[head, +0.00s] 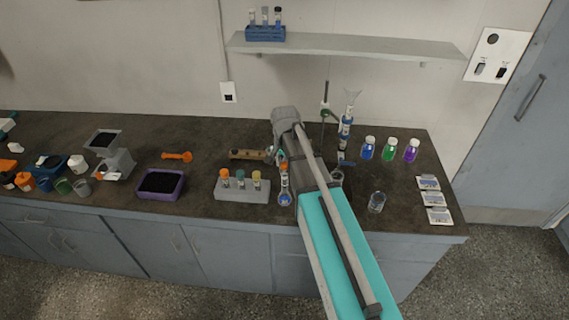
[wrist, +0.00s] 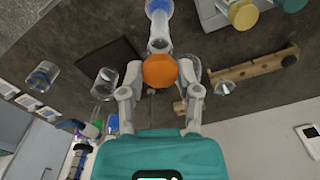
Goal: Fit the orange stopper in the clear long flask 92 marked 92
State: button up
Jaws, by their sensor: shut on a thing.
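My gripper (wrist: 160,78) is shut on the orange stopper (wrist: 159,70), which shows its round top between the two fingers in the wrist view. The clear long flask (wrist: 158,30) stands in line under the stopper, with a blue part at its lower end. In the head view the flask (head: 285,187) stands just right of the grey rack, with the orange stopper (head: 284,167) at its top beside my gripper (head: 281,158). I cannot tell whether the stopper sits in the neck or just above it. The number on the flask is not readable.
The grey rack (head: 241,196) holds tubes with orange, green and yellow tops close on the left. A wooden holder (head: 246,154) lies behind. A clear beaker (head: 377,201) stands to the right, with blue, green and purple flasks (head: 389,148) behind it.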

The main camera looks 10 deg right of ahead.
jog(key=shift+f+b, duration=1.15)
dwell(2.7)
jog(key=o, duration=0.9)
jog(key=shift+c, duration=0.2)
jog(key=shift+r, duration=0.1)
jog(key=shift+r+p, duration=2.9)
jog(key=shift+p, duration=0.15)
jog(key=s+f+n+b, duration=0.4)
jog(key=s, duration=0.4)
jog(key=s+f+n+b, duration=0.4)
jog(key=s, duration=0.4)
jog(key=shift+f, duration=0.15)
